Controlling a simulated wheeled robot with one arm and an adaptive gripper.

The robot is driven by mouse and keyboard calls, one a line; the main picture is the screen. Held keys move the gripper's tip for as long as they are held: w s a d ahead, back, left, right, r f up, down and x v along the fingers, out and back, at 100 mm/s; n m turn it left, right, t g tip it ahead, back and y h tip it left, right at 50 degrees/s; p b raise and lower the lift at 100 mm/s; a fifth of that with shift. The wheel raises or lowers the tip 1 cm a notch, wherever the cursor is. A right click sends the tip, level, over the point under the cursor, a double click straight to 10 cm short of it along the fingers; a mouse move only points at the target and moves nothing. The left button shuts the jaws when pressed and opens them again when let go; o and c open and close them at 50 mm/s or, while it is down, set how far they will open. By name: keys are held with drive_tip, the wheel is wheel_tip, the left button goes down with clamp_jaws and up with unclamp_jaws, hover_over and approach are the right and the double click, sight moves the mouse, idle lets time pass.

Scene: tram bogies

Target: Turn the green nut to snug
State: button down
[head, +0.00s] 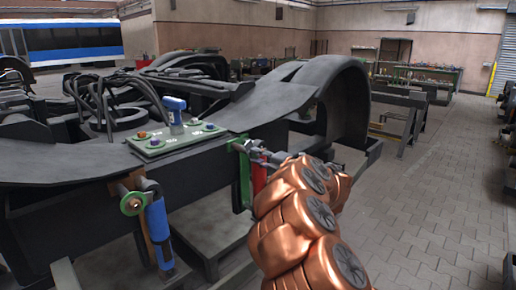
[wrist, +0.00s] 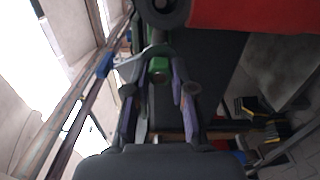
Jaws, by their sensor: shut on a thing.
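The green nut (wrist: 158,65) shows in the wrist view as a small green piece between the tips of my fingers. My gripper (wrist: 157,82) is shut on it, with one purple-padded finger on each side. In the head view my gripper (head: 256,152) reaches the upper end of a green bracket (head: 243,174) on the side of the dark bogie frame (head: 200,165). The nut itself cannot be made out there. How far it is threaded cannot be seen.
A red cylinder (head: 259,178) hangs close beside the gripper; it also fills the top right of the wrist view (wrist: 250,14). A green tray (head: 160,150) with a blue tool (head: 174,108) lies on the frame. A blue cylinder (head: 157,232) hangs left.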

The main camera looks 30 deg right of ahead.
drive_tip(key=m+p, duration=1.7)
drive_tip(key=m, duration=0.1)
drive_tip(key=shift+d+r, duration=0.1)
drive_tip(key=shift+d, duration=0.05)
drive_tip(key=shift+m+p, duration=0.3)
drive_tip(key=shift+m, duration=0.1)
drive_tip(key=c, duration=1)
unclamp_jaws()
drive_tip(key=shift+d, duration=0.1)
drive_tip(key=v, duration=1.2)
drive_tip(key=shift+r, duration=0.1)
